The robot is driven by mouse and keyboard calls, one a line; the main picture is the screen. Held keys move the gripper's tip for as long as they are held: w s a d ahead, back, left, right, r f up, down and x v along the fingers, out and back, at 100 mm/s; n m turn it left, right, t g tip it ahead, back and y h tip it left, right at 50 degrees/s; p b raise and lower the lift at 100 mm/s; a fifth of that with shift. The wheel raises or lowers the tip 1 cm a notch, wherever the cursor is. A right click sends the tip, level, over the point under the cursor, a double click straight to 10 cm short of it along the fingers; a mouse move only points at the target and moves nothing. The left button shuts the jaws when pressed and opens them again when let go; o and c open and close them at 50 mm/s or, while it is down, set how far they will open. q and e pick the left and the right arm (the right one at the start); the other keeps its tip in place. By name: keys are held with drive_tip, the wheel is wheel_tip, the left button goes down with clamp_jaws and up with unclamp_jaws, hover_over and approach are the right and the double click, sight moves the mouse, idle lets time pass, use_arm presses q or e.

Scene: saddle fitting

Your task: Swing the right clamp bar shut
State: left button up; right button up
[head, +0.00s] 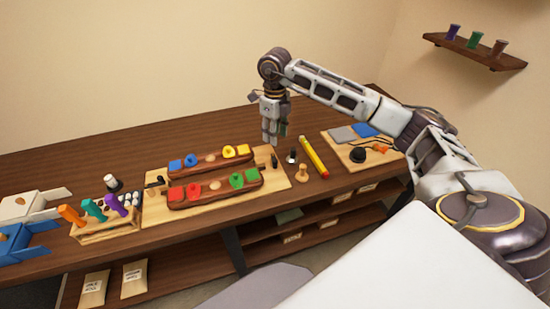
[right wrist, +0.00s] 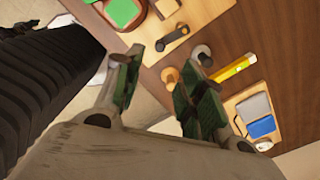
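The right clamp bar (head: 274,161) is a small dark bar at the right end of the light wooden fixture board (head: 290,180). In the right wrist view the bar (right wrist: 173,39) lies near the board's edge, beyond my fingertips. The left clamp (head: 155,182) is a dark bar at the board's left end. Two brown rails (head: 213,188) with coloured pieces lie between the clamps. My right gripper (head: 271,142) hangs above the board's right end, fingers downward. In the right wrist view its fingers (right wrist: 160,80) are apart with nothing between them.
A dark-topped peg (head: 291,156), a wooden peg (head: 303,173) and a yellow tube (head: 314,157) stand or lie right of the board. A wooden tray (head: 345,158) is farther right. A rack of coloured-handled tools (head: 95,230) stands at left.

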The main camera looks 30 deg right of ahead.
sight(275, 160)
wheel_tip(275, 160, down, 12)
drive_tip(key=shift+f+p, duration=0.1)
drive_tip(key=shift+p, duration=0.85)
drive_tip(key=shift+c, duration=0.5)
clamp_jaws()
